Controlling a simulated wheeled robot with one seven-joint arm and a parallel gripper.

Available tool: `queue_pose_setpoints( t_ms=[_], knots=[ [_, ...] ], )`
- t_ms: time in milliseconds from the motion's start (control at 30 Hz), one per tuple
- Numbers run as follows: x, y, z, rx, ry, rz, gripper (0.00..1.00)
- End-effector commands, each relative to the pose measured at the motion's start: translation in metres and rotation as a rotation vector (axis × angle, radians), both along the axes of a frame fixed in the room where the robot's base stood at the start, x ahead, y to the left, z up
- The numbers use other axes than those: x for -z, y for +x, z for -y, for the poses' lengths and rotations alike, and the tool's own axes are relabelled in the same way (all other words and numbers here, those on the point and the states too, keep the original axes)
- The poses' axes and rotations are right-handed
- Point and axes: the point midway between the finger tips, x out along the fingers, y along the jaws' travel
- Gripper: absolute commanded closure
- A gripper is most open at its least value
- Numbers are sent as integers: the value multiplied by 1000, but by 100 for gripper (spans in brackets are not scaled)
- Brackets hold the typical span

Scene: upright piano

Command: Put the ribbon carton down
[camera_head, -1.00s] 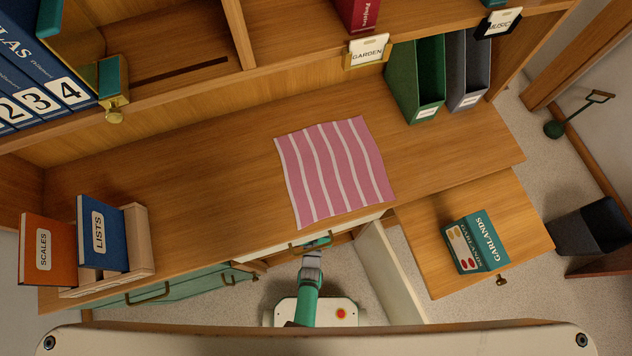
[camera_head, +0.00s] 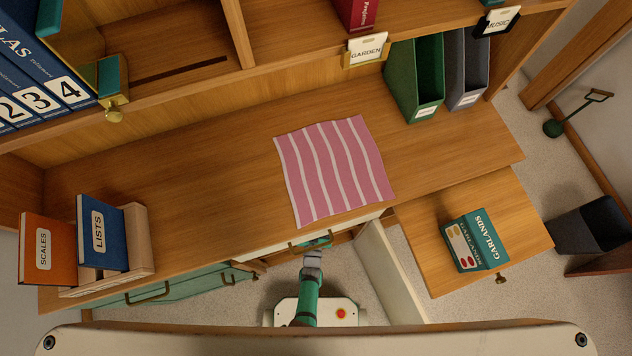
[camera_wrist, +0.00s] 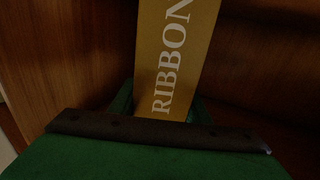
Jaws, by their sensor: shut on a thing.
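The ribbon carton (camera_wrist: 178,55) is a yellow-ochre box with "RIBBON" in pale letters, seen in the wrist view. My gripper (camera_wrist: 160,108) is shut on it, with green fingers on either side of its lower part. The carton stretches away from the gripper between dark wooden surfaces. Its far end is out of frame, and I cannot tell whether it touches anything. In the head view my arm reaches in under the desk's front edge, beside an open cream door (camera_head: 388,268). The carton is hidden there.
The desk top (camera_head: 210,150) holds a pink striped cloth (camera_head: 335,170) and a book rack (camera_head: 138,240) at left. A pulled-out board (camera_head: 430,225) at right carries a teal Garlands box (camera_head: 474,241). Green (camera_head: 415,80) and grey (camera_head: 467,70) files stand at the back right.

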Motion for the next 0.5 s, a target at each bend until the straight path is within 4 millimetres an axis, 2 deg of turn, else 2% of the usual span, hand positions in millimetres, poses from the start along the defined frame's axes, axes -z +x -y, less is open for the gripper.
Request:
queue_pose_setpoints(
  t_ms=[100,133,200,500],
  knots=[
    [2,1,0,0,0,2,100],
    [3,0,0,0,0,-1,55],
    [3,0,0,0,0,0,38],
    [2,0,0,0,0,0,38]
  ],
)
